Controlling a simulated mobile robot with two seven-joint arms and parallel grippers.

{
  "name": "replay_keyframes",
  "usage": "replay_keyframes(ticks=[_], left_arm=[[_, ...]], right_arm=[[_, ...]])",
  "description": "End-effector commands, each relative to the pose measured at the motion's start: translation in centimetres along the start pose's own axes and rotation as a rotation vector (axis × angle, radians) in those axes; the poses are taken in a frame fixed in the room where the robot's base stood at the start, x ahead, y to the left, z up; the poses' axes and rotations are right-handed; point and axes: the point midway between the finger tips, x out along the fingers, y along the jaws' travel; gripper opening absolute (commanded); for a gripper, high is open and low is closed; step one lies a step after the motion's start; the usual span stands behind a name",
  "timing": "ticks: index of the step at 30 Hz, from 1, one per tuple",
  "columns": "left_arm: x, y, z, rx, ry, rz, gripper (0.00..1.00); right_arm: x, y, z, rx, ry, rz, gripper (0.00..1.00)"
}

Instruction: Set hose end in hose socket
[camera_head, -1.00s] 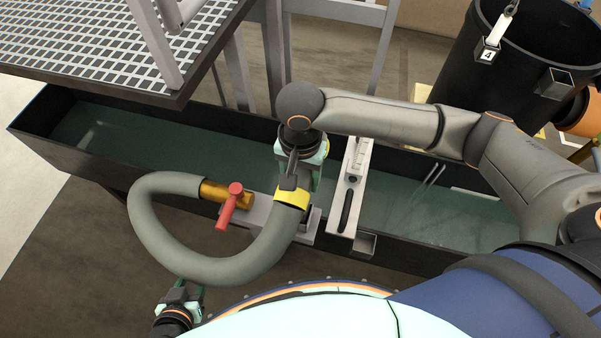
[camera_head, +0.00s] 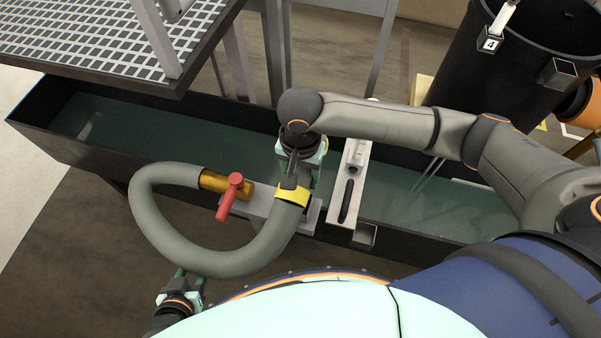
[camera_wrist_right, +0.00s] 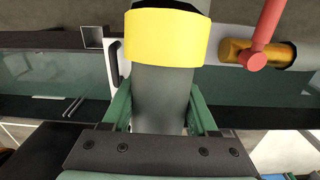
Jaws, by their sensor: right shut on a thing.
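A thick grey hose (camera_head: 195,248) loops from a brass fitting with a red handle (camera_head: 232,196) to its free end, marked by a yellow band (camera_head: 292,194). My right gripper (camera_head: 302,165) is shut on the hose beside the band. In the right wrist view its green fingers (camera_wrist_right: 162,112) lie either side of the hose, with the yellow band (camera_wrist_right: 165,37) beyond. The hose end hangs over the near rim, by a pale bracket plate (camera_head: 312,217). I cannot make out the hose socket clearly; the band and hose may hide it. My left gripper (camera_head: 188,281) is open and empty below the loop.
The long dark flume (camera_head: 120,135) holds greenish water. A pale slotted bracket (camera_head: 346,200) crosses it right of my right gripper, with a small square metal box (camera_head: 364,236) at its near end. A grated platform (camera_head: 90,40) and black barrel (camera_head: 475,90) stand behind.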

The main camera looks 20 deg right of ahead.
Motion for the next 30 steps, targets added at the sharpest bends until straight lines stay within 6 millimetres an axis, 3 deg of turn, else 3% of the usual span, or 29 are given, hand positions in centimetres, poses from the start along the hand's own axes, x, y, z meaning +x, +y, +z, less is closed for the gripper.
replay_keyframes(ticks=[20, 21, 30], left_arm=[[-0.2, 0.0, -0.2, 0.000, 0.000, 0.000, 0.50], [-0.2, 0.0, -0.2, 0.000, 0.000, 0.000, 0.50], [-0.1, 0.0, -0.1, 0.000, 0.000, 0.000, 0.50]], right_arm=[[1.0, -0.1, 0.0, -0.001, 0.000, -0.003, 0.00], [1.0, -0.1, 0.0, -0.001, 0.001, -0.003, 0.63], [1.1, 0.0, 0.0, 0.000, 0.000, -0.001, 0.94]])
